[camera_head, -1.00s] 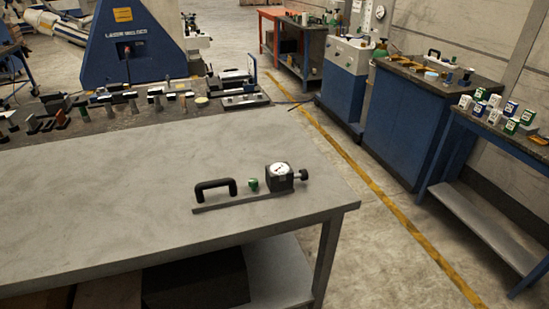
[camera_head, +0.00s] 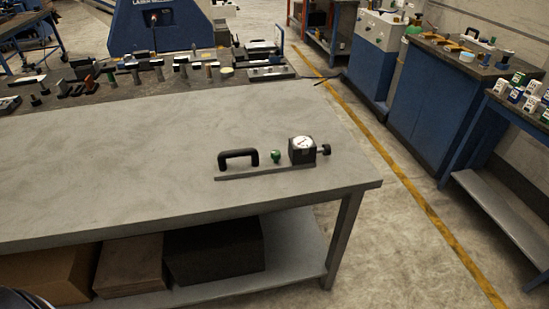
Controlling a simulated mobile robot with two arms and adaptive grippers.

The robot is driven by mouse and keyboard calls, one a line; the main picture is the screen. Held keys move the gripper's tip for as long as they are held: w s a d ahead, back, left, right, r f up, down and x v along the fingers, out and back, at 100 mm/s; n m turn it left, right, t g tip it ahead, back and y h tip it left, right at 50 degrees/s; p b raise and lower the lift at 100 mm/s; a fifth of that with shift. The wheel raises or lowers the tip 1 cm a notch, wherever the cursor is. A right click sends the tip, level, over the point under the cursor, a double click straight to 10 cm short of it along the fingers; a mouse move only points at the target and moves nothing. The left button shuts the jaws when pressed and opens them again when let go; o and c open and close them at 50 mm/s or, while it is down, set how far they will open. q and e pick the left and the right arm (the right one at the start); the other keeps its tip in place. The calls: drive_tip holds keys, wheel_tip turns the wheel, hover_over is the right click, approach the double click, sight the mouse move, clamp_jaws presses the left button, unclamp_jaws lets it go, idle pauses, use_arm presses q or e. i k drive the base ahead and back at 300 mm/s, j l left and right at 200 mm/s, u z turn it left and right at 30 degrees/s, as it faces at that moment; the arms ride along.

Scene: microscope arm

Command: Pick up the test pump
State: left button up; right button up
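The test pump (camera_head: 302,150) stands on the grey table (camera_head: 130,165) near its right end. It has a dark block with a round white gauge, a black knob on its right side, a green knob (camera_head: 276,156) to the left, a black handle (camera_head: 238,158) and a flat grey base bar along the front. Nothing touches it. Neither of my grippers shows in the head view.
The table top around the pump is clear. Its right front corner (camera_head: 376,184) is close to the pump. Boxes (camera_head: 215,252) lie on the lower shelf. Several tools stand on a dark bench (camera_head: 150,84) behind. A yellow floor line (camera_head: 400,190) runs along the right.

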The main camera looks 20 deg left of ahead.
sight(302, 149)
drive_tip(key=i+l+u, duration=0.1)
drive_tip(key=u, duration=0.25)
drive_tip(key=i+l+u, duration=0.1)
drive_tip(key=u, duration=0.3)
drive_tip(key=l+u, duration=0.15)
drive_tip(key=u, duration=0.2)
drive_tip(key=i+l+u, duration=0.15)
drive_tip(key=l, duration=0.35)
drive_tip(key=i+l+u, duration=0.1)
drive_tip(key=l, duration=0.4)
drive_tip(key=i+l+u, duration=0.15)
drive_tip(key=l, duration=0.4)
drive_tip(key=i+l+u, duration=0.15)
drive_tip(key=l, duration=0.35)
drive_tip(key=k+l, duration=0.1)
drive_tip(key=k, duration=0.3)
